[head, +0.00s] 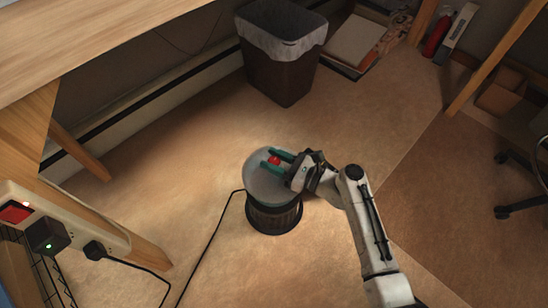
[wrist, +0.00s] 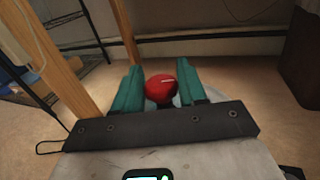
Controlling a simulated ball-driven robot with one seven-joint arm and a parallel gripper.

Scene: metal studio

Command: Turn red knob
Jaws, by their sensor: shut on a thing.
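The red knob (head: 274,160) sits on top of a round grey device (head: 262,189) with a dark ribbed base, standing on the floor. My gripper (head: 274,159) reaches in from the right, with its two green fingers on either side of the knob. In the wrist view, the knob (wrist: 161,88) is round with a pale line on its top and sits between the green fingers (wrist: 161,90). The fingers are shut on it. The lower part of the knob is hidden by the gripper's dark crossbar.
A dark bin (head: 284,62) with a white liner stands behind. A wooden desk (head: 90,40) is at the upper left, with a power strip (head: 70,232) at its leg. A black cable (head: 208,245) runs from the device across the floor. The floor around the device is otherwise clear.

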